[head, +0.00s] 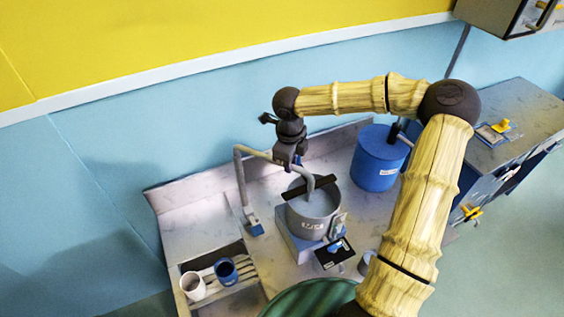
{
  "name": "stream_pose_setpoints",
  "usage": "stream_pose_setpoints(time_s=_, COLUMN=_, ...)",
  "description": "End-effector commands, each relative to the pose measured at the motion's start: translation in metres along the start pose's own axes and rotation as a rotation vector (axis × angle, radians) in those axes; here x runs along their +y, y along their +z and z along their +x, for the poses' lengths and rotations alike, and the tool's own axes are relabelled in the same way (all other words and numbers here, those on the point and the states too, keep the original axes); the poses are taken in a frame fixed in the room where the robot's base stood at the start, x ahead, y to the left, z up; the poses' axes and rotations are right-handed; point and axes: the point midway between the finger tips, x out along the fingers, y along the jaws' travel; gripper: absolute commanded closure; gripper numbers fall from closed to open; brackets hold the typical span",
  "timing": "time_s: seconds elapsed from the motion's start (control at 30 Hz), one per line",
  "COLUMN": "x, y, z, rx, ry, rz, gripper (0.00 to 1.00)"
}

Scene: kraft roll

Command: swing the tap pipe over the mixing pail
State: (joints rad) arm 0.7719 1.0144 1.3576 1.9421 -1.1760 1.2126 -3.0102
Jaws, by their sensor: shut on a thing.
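The grey tap pipe (240,178) rises from a blue foot (255,228) on the counter, bends at the top and runs right. Its outlet end points down at the mouth of a grey pail (311,213). This pail carries a label I cannot read and stands on a pale blue-edged block; I take it for the mixing pail. My gripper (287,163) points down and is shut on the pipe's upper run, left of the outlet. The fingertips are small and partly hidden. A dark bar (322,183) lies across the view of the pail's mouth.
A blue lidded container (378,160) stands right of the pail. A white cup (193,285) and a blue cup (225,270) sit at the front left. A small black panel (335,253) is before the pail. A low backsplash (215,180) and blue wall stand behind.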

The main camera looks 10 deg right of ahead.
Motion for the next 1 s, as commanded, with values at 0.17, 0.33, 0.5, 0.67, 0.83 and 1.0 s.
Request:
stream_pose_setpoints(time_s=0.17, x=-0.0036, y=-0.0035, z=0.0001, rx=-0.005, ry=0.001, rz=-0.002, gripper=1.00)
stream_pose_setpoints(time_s=0.33, x=-0.0045, y=-0.0049, z=0.0004, rx=-0.004, ry=0.001, rz=0.001, gripper=1.00)
stream_pose_setpoints(time_s=0.5, x=-0.0045, y=-0.0052, z=0.0006, rx=-0.003, ry=0.001, rz=0.002, gripper=0.78)
stream_pose_setpoints(time_s=0.67, x=-0.0041, y=-0.0050, z=0.0007, rx=-0.002, ry=0.001, rz=0.001, gripper=0.60)
stream_pose_setpoints(time_s=0.83, x=-0.0036, y=-0.0046, z=0.0007, rx=-0.001, ry=0.001, rz=-0.001, gripper=0.60)
stream_pose_setpoints(time_s=1.0, x=-0.0036, y=-0.0042, z=-0.0032, rx=-0.002, ry=0.001, rz=-0.001, gripper=0.60)
